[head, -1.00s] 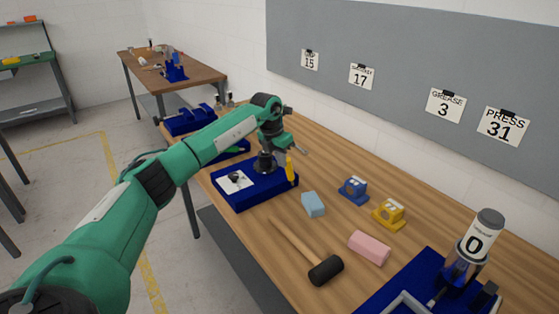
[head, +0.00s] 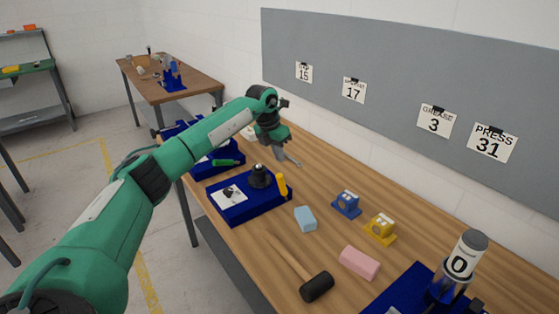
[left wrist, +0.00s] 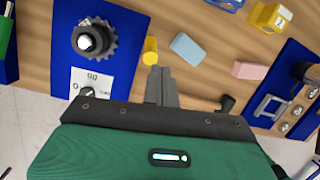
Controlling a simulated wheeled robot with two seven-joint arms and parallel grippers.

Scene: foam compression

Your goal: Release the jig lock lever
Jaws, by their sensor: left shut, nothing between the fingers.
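The jig is a blue base (head: 222,207) on the bench, with a dark round gear-like part (head: 260,177) and a white label plate on top. Its yellow lever handle (head: 282,184) stands roughly upright at the right end of the base. In the left wrist view the handle (left wrist: 150,50) shows as a short yellow cylinder. My left gripper (head: 290,158) is shut and empty, above the bench behind the jig. In the left wrist view its closed fingers (left wrist: 160,84) show close to the handle; whether they touch it is unclear. My right gripper is out of view.
A light blue block (head: 305,219), a pink block (head: 360,263) and a mallet (head: 314,287) lie in front. Blue (head: 347,204) and yellow (head: 381,228) brackets stand farther right. A blue tray (head: 222,168) is behind the jig on the left.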

